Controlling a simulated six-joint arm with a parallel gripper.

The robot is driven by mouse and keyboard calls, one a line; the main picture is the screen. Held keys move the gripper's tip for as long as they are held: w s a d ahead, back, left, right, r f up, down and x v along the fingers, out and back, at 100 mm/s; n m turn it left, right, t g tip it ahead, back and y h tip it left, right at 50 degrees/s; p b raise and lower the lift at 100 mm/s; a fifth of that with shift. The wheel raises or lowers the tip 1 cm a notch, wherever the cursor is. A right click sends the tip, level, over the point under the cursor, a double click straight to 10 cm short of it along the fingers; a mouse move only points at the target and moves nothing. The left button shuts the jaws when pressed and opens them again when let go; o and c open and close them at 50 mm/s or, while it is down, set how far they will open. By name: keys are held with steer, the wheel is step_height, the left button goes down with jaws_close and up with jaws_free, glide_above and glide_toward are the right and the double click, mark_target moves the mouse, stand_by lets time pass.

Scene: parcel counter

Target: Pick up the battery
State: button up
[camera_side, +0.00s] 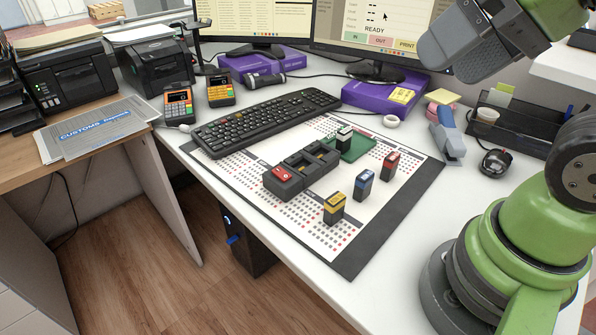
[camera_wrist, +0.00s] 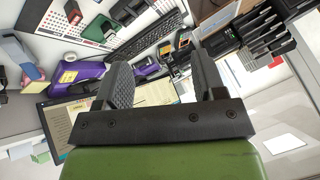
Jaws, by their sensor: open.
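Which one is the battery, I cannot tell. A black slotted holder (camera_side: 303,170) with a red piece at its near end lies beside them. My gripper (camera_side: 445,55) is high at the upper right, well away from the blocks. In the wrist view my gripper (camera_wrist: 163,78) is open and empty.
A keyboard (camera_side: 265,120) lies behind the mat. Monitors on purple stands (camera_side: 385,95) are at the back. The mat's front right part is bare.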

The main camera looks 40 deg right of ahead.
steer(key=shift+o, duration=0.4)
steer(key=shift+w, duration=0.1)
steer(key=n+g+h, duration=0.2)
steer(key=n+g, duration=0.1)
steer(key=g, duration=0.4)
glide_above(336, 198)
step_height(336, 198, down, 16)
steer(key=shift+n, duration=0.3)
step_height(336, 198, down, 7)
steer(key=shift+a+r, duration=0.1)
steer(key=shift+r, duration=0.05)
steer(key=shift+f, duration=2.95)
steer(key=shift+c, duration=0.5)
steer(key=c, duration=1)
